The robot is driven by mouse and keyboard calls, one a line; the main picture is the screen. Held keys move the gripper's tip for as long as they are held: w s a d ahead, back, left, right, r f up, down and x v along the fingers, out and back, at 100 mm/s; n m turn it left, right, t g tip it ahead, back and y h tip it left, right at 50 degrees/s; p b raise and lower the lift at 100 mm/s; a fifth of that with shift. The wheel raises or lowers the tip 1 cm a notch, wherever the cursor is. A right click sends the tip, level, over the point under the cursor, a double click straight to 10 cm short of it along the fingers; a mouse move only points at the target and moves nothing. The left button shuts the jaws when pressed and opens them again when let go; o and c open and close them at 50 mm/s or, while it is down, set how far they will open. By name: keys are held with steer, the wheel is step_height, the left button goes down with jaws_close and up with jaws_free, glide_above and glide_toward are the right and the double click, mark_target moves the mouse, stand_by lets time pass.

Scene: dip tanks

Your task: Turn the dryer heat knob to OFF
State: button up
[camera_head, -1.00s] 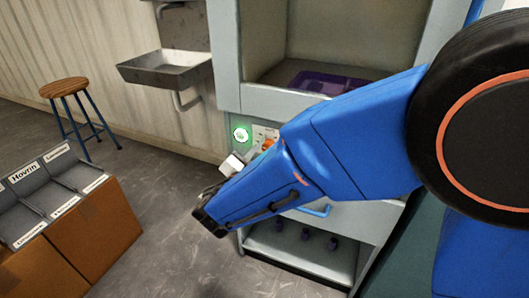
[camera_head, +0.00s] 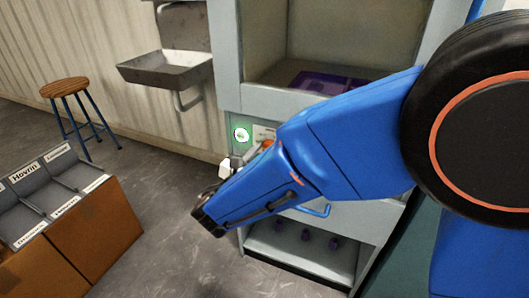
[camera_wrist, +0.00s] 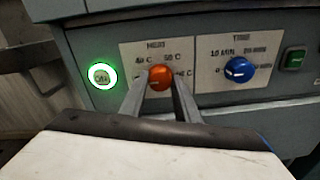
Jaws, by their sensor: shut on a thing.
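The dryer heat knob (camera_wrist: 160,77) is orange and sits on a light panel marked HEAT, with 40 C and 50 C readable above it. My gripper (camera_wrist: 160,84) is shut on the knob, one finger on each side, in the wrist view. The fingers hide the lower labels at left and partly at right, so I cannot tell which mark the knob points to. In the head view a bit of the orange knob (camera_head: 269,143) shows above my blue arm, which hides most of the gripper.
A blue TIME knob (camera_wrist: 239,70) and a green button (camera_wrist: 295,59) are to the right. A green-lit round button (camera_wrist: 102,76) is to the left. A sink (camera_head: 165,69), a stool (camera_head: 65,89) and an orange-brown box (camera_head: 93,232) stand left of the dryer.

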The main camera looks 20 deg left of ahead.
steer(key=shift+f, duration=0.1)
steer(key=o, duration=1.1)
steer(key=shift+c, duration=0.2)
steer(key=shift+s, duration=0.15)
steer(key=s+a, duration=0.1)
steer(key=s, duration=1.6)
steer(key=shift+a+r, duration=0.4)
